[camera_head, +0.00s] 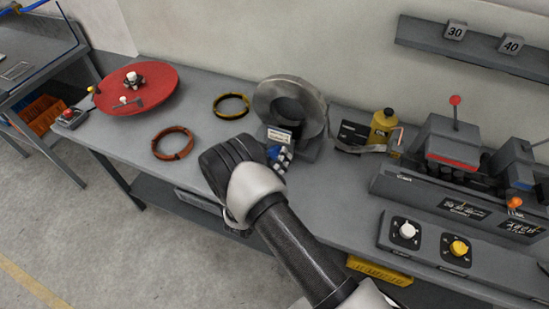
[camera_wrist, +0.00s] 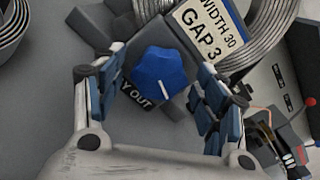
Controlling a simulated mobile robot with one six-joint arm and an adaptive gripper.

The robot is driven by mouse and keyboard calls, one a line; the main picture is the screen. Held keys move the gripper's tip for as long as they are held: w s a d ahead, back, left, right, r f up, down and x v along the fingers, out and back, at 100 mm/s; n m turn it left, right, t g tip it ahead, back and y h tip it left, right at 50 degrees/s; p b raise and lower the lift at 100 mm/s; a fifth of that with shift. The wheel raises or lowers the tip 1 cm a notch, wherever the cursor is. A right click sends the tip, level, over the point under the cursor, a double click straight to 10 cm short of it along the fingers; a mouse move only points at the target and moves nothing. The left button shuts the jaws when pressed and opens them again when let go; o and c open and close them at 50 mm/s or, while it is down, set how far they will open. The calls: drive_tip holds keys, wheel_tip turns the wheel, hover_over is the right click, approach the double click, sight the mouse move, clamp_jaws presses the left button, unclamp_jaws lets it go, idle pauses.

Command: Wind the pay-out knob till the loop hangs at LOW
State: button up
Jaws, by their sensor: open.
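The blue pay-out knob (camera_wrist: 160,72) with a white pointer line sits in the middle of the wrist view, beside a partly covered label (camera_wrist: 137,95) ending in "Y OUT". In the head view the knob (camera_head: 274,151) shows just past my gripper (camera_head: 281,160). My gripper (camera_wrist: 157,78) is open, with one finger on each side of the knob; I cannot tell whether they touch it. A grey strip coil (camera_head: 291,108) stands behind the knob. A grey strip (camera_head: 360,149) sags to its right, by a dark panel (camera_head: 352,133). I cannot read a LOW mark.
A "WIDTH 30 GAP 3" sign (camera_wrist: 209,28) stands close behind the knob. A yellow bottle (camera_head: 383,125) and a lever machine (camera_head: 452,145) are to the right. Two rings (camera_head: 173,143) and a red turntable (camera_head: 136,88) lie left. The bench front between them is clear.

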drive_tip(key=shift+w+d, duration=0.1)
drive_tip(key=shift+w, duration=0.1)
drive_tip(key=c, duration=1.1)
drive_tip(key=shift+o, duration=0.2)
drive_tip(key=shift+m, duration=0.3)
drive_tip(key=m+b, duration=0.2)
drive_tip(key=m, duration=0.2)
drive_tip(key=shift+m+b, duration=0.3)
drive_tip(key=shift+b, duration=0.1)
drive_tip(key=m+b, duration=0.2)
drive_tip(key=m, duration=0.3)
drive_tip(key=shift+m+b, duration=0.3)
drive_tip(key=shift+m, duration=0.1)
